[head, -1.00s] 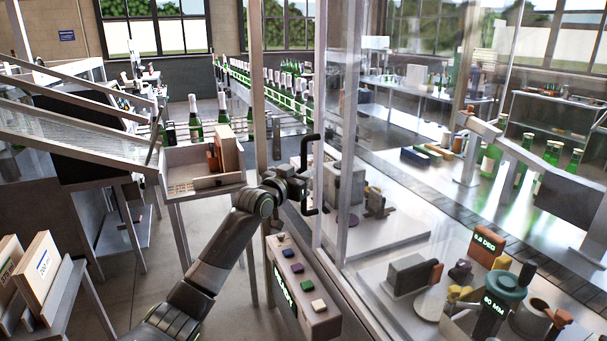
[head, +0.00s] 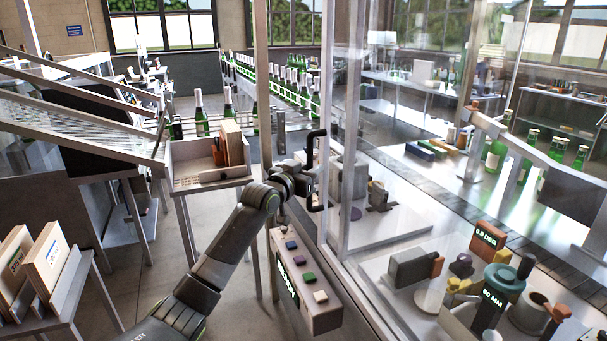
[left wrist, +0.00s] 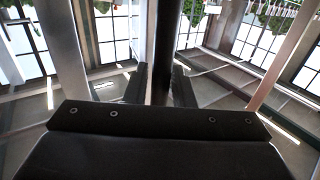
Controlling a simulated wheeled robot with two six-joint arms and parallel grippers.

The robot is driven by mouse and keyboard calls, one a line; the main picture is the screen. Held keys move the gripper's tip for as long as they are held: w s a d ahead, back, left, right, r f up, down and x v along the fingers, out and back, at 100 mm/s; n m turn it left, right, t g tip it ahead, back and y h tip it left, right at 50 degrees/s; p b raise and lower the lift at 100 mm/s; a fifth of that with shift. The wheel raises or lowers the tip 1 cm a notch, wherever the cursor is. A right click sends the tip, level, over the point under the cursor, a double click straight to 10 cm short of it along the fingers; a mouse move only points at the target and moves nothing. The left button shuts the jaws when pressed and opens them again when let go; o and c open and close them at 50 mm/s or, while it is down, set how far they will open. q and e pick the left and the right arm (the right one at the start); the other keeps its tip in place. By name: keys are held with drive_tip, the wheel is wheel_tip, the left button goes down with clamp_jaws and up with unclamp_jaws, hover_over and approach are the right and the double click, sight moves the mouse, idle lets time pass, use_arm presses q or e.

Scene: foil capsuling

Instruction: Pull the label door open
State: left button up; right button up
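The label door is a clear panel in a pale metal frame (head: 335,215) at the middle of the head view. A black bar handle (head: 314,170) stands out from its left edge. My left gripper (head: 306,183) is at the handle. In the left wrist view the dark handle bar (left wrist: 164,45) runs between the two black fingers of my left gripper (left wrist: 160,85), which sit close along both sides of it. The fingers look shut on it, though the contact itself is partly hidden. How far the door stands from its frame is not clear. My right gripper is not in view.
A box with coloured buttons (head: 306,282) stands below the handle. A wooden tray (head: 208,185) with upright pieces is left of my gripper. Green bottles (head: 300,95) line the conveyor behind. Machine parts (head: 500,280) sit behind the clear panels.

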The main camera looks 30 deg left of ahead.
use_arm(q)
drive_tip(key=s+a+b, duration=0.2)
drive_tip(key=s+b, duration=0.2)
drive_tip(key=s, duration=1.3)
drive_tip(key=shift+s, duration=0.1)
drive_tip(key=shift+f, duration=0.1)
